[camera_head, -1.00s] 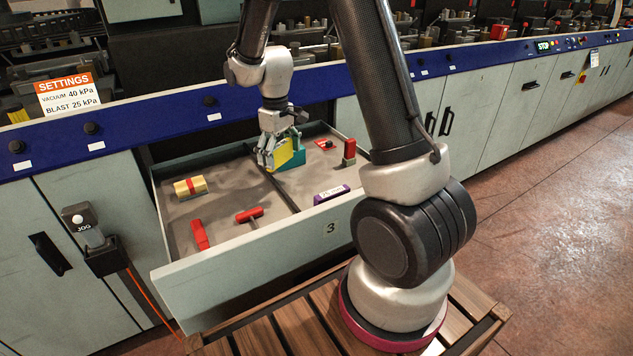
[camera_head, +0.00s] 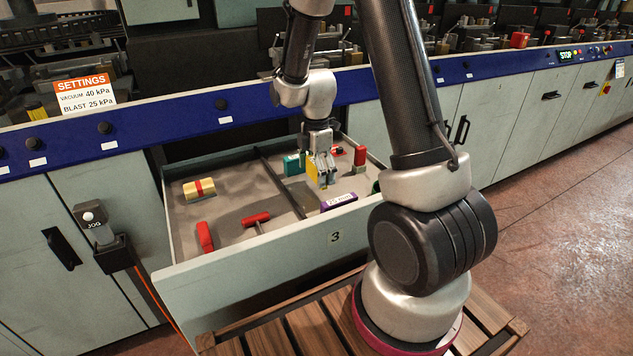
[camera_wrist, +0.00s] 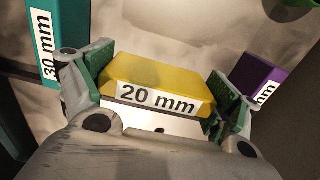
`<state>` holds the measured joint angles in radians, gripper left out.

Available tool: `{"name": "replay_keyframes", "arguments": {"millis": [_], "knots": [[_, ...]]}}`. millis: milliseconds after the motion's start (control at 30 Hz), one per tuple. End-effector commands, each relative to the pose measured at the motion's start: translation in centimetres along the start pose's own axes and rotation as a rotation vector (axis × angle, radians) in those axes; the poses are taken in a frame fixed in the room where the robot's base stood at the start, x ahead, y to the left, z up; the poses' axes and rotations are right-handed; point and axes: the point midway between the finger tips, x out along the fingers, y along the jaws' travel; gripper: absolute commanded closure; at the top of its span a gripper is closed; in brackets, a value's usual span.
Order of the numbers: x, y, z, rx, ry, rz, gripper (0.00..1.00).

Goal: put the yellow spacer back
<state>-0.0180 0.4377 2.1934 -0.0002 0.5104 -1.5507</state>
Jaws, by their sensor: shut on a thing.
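The yellow spacer (camera_wrist: 160,82), labelled "20 mm", sits between the two green-padded fingers of my gripper (camera_wrist: 160,95) in the wrist view. In the head view my gripper (camera_head: 320,172) holds the yellow spacer (camera_head: 312,170) over the right compartment of the open drawer (camera_head: 270,245). A teal spacer (camera_wrist: 48,55), labelled "30 mm", lies to the left in the wrist view, and it also shows in the head view (camera_head: 292,164). A purple spacer (camera_head: 338,202) lies nearer the drawer front, and it shows at right in the wrist view (camera_wrist: 262,78). The gap beneath the yellow spacer cannot be judged.
A dark divider (camera_head: 280,183) splits the drawer. The left compartment holds a yellow-and-red roll (camera_head: 199,189), a red T-handle tool (camera_head: 256,219) and a red block (camera_head: 205,236). A red upright piece (camera_head: 360,158) stands at the right compartment's back right.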

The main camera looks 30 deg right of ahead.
Motion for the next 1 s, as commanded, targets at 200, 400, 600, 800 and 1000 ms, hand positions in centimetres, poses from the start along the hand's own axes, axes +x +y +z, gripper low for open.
{"name": "replay_keyframes", "arguments": {"millis": [200,400,600,800,1000], "knots": [[3.1,-0.1,0.0,0.001,0.000,-0.003,0.42],[3.4,0.0,0.0,0.001,0.000,0.001,0.42],[3.7,0.0,0.0,0.001,0.000,0.000,0.09],[3.6,0.0,0.0,0.001,0.000,0.000,0.00],[3.6,0.0,0.0,0.001,0.000,0.000,0.00]]}}
